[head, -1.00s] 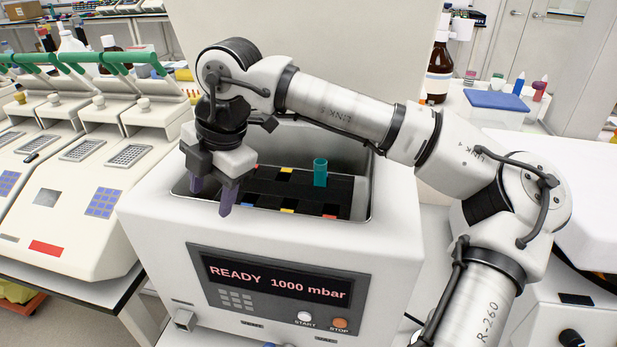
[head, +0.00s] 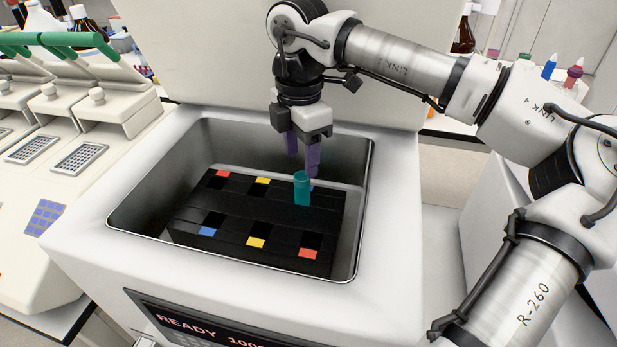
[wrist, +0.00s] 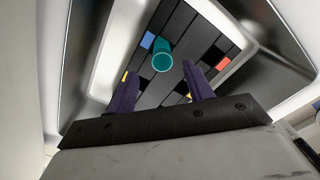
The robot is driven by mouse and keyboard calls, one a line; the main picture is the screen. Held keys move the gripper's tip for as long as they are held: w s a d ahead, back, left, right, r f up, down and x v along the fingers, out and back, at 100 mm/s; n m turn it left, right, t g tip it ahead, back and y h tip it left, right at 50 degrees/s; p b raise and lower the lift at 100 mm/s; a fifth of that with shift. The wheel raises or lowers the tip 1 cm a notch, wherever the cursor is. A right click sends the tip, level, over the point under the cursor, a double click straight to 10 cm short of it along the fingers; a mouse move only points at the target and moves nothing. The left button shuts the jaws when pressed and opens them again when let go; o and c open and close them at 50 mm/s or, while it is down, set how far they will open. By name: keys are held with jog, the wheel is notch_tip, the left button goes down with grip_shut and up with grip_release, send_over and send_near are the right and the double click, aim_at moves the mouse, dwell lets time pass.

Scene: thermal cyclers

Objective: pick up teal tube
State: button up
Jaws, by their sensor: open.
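The teal tube (head: 302,189) stands upright in a black rack (head: 262,207) inside the machine's open chamber, toward the rack's right back part. In the wrist view the teal tube (wrist: 162,56) shows its round open top, beyond and between my fingers. My gripper (head: 303,168) is above the chamber, close over the tube and slightly behind it in the head view. Its two purple fingers point down. The gripper (wrist: 160,80) is open and holds nothing. Whether a finger touches the tube cannot be told.
The chamber's metal walls and white rim (head: 80,221) surround the rack. The rack has coloured squares, including red, yellow and blue. The machine's display (head: 190,325) is on its front. Thermal cyclers (head: 75,125) stand at left; coloured tubes (head: 574,77) stand at back right.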

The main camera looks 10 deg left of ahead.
aim_at(302, 176)
jog(key=shift+s+f+p, duration=0.15)
jog(key=shift+f+p, duration=0.5)
jog(key=shift+f, duration=0.8)
notch_tip(302, 176, down, 4)
jog(key=shift+d+f+p, duration=0.1)
jog(key=shift+f+p, duration=0.15)
jog(key=shift+p, duration=0.45)
jog(key=c, duration=1.1)
